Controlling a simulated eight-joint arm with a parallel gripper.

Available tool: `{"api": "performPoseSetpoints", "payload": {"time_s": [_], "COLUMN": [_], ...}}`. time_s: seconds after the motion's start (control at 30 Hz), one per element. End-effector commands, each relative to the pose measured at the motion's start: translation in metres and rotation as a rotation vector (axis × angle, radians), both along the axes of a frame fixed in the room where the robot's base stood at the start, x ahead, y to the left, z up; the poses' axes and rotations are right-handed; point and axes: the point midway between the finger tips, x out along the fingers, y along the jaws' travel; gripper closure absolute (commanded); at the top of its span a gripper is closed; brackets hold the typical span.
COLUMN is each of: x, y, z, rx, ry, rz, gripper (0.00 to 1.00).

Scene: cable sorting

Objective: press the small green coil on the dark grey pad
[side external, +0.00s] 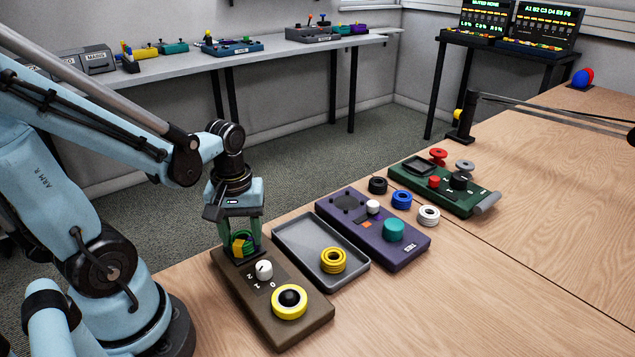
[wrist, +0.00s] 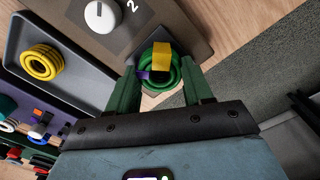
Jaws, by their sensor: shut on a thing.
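A small green coil (wrist: 158,84) with a yellow band and a purple tag sits between my gripper's green fingers (wrist: 159,88) in the wrist view. My gripper (side external: 241,245) is shut on the coil, which also shows in the side view (side external: 239,243). It is low over the far end of the brown control box (side external: 272,322). A dark patch, seemingly the dark grey pad (side external: 237,260), shows just under the fingers; most of it is hidden. I cannot tell whether the coil touches it.
The brown box carries a white knob (side external: 264,269) and a black button with a yellow ring (side external: 289,301). Beside it are a grey tray (side external: 290,238) holding a yellow coil (side external: 333,260), and a purple box (side external: 395,262). Black, blue and white coils lie beyond.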

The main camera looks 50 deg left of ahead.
Motion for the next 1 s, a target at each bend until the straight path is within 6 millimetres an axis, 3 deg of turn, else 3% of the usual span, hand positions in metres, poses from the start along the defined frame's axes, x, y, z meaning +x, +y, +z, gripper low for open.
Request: {"api": "performPoseSetpoints", "payload": {"time_s": [0.27, 1.0], "x": [0.000, 0.000], "y": [0.000, 0.000], "z": [0.003, 0.043], "rx": [0.000, 0.000], "ry": [0.000, 0.000], "rz": [0.000, 0.000], "gripper": [0.76, 0.76]}}
